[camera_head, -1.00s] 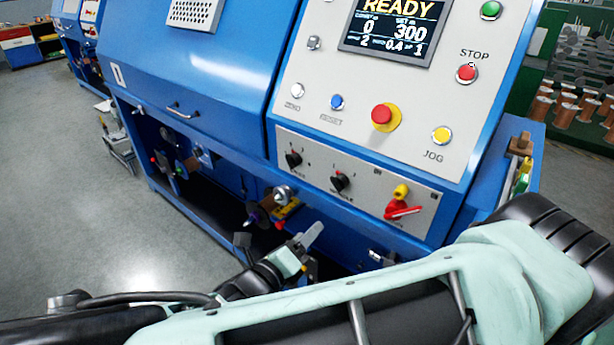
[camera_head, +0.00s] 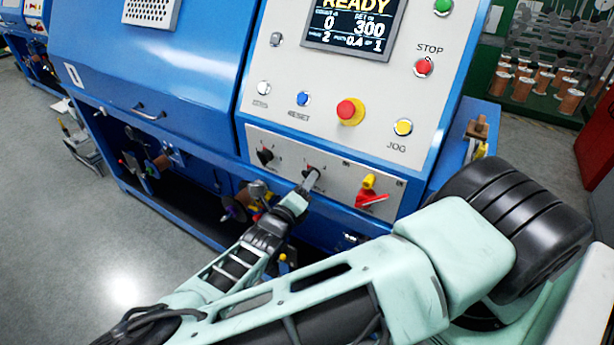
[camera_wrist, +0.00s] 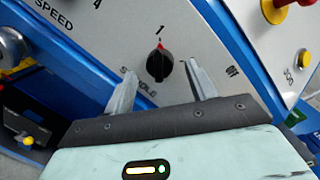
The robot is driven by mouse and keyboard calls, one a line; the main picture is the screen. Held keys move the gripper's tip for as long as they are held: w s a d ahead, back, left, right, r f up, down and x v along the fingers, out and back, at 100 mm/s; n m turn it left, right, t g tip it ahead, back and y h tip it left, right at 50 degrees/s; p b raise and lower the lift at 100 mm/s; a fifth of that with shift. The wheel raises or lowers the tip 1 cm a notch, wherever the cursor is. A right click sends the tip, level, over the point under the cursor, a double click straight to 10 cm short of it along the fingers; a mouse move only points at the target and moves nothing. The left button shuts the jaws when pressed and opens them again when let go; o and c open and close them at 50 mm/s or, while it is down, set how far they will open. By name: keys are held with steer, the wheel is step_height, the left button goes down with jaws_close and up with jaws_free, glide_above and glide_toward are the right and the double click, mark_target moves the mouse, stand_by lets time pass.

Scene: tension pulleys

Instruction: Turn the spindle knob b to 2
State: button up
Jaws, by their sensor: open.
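The spindle knob (camera_wrist: 157,68) is a black round knob with a red-tipped pointer, on the light grey panel. The pointer points up at the mark 1, and the label below is partly covered by a finger. My gripper (camera_wrist: 161,74) is open, its two fingers on either side of the knob with gaps showing. In the head view my gripper (camera_head: 309,184) is at the panel, and the knob (camera_head: 310,168) is mostly hidden behind the fingers.
The speed knob (camera_head: 265,155) is to the left. A red and yellow switch (camera_head: 369,196) is to the right on the same panel. Above are the red emergency stop button (camera_head: 350,111), the yellow jog button (camera_head: 403,127) and a screen (camera_head: 352,27) reading READY.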

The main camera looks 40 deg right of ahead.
steer(key=shift+x, duration=1.2)
steer(key=c, duration=1)
steer(key=shift+f+m+g+h+b, duration=0.1)
steer(key=shift+m+g+h+b, duration=0.35)
steer(key=shift+m, duration=2.75)
steer(key=shift+f+m+g+h+b, duration=0.1)
steer(key=shift+m+h+b, duration=0.45)
steer(key=shift+m, duration=2.65)
steer(key=shift+m+g+h+b, duration=0.2)
steer(key=shift+m+b, duration=0.6)
steer(key=shift+m, duration=2.4)
